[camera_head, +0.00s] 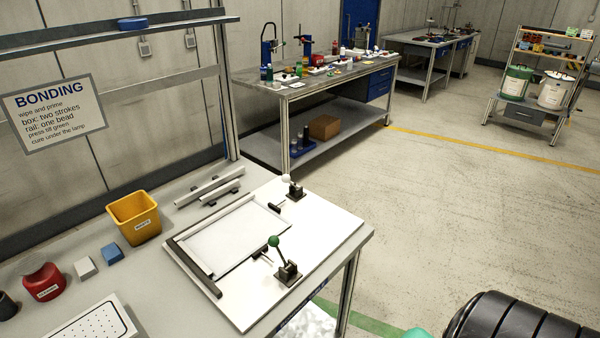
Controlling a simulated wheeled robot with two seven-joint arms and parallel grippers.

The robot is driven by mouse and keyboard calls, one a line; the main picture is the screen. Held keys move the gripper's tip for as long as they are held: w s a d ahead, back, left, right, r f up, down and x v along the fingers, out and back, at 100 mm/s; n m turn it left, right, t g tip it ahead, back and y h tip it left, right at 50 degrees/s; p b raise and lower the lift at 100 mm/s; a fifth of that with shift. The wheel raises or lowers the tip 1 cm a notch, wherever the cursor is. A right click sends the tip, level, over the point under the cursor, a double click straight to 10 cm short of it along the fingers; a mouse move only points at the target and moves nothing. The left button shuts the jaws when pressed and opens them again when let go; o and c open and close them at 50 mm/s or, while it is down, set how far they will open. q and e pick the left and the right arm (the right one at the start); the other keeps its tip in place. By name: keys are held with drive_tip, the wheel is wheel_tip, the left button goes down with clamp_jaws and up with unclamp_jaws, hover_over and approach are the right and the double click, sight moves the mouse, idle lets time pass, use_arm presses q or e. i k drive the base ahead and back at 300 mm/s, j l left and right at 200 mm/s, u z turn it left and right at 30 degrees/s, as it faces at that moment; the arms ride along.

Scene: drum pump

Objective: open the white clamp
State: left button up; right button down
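The white clamp (293,190) is a small black toggle clamp with a white ball knob. It stands on the white board (335,225) at the far corner of a flat frame (187,265). Its short handle leans up and to the left, and a black-tipped arm reaches toward the frame's edge. I cannot tell whether the tip presses on the frame. A similar clamp with a green knob (275,241) stands nearer on the same board, its handle raised. Neither of my grippers is in view.
A yellow bin (135,217), a blue block (112,252), a grey block (85,267) and a red container (43,282) stand left of the board. Grey rails (210,188) lie behind it. A black ribbed object (520,318) fills the bottom right corner. Floor to the right is open.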

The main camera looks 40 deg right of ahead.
sight(286, 178)
drive_tip(key=l, duration=1.35)
